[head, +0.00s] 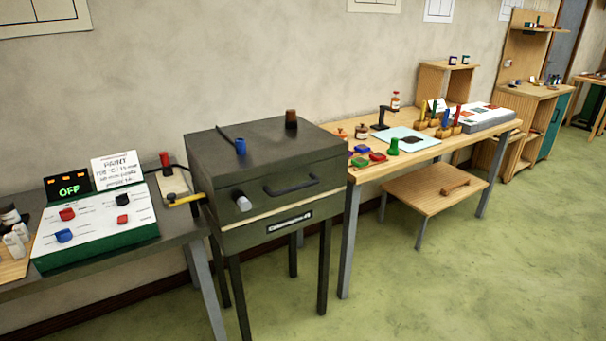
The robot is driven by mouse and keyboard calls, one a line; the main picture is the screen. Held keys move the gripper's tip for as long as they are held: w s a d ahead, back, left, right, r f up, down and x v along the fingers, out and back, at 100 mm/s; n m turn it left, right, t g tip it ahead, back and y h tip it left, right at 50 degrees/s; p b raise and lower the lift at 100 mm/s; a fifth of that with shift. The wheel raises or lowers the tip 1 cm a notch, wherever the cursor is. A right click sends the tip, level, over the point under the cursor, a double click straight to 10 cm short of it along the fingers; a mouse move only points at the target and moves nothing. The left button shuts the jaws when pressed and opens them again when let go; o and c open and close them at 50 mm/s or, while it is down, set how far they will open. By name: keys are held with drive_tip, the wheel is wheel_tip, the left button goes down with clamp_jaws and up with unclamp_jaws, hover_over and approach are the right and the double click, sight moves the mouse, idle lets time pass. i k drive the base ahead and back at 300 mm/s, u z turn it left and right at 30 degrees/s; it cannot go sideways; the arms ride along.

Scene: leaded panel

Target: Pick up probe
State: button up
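No part is plainly marked as the probe. A thin yellow-handled tool (187,199) lies across a small pale board (178,190) between the control box and the kiln, and it may be the probe. A dark cable seems to run near it, beside a red-topped black piece (166,162). A blue knob-like piece (240,146) with a thin dark rod or cable stands on the kiln top. My gripper is not in view.
The dark kiln (300,158) stands on legs, its front handle (291,185) facing the room. A control box (97,228) reading OFF sits on the left table. A wooden workbench (370,172) holds coloured pieces. A low stool (425,195) stands under it. The green floor in front is clear.

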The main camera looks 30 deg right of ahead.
sight(164, 158)
drive_tip(key=z, duration=4.4)
drive_tip(key=i, duration=0.1)
drive_tip(key=u, duration=3.2)
drive_tip(key=i, duration=0.95)
drive_tip(key=u, duration=0.7)
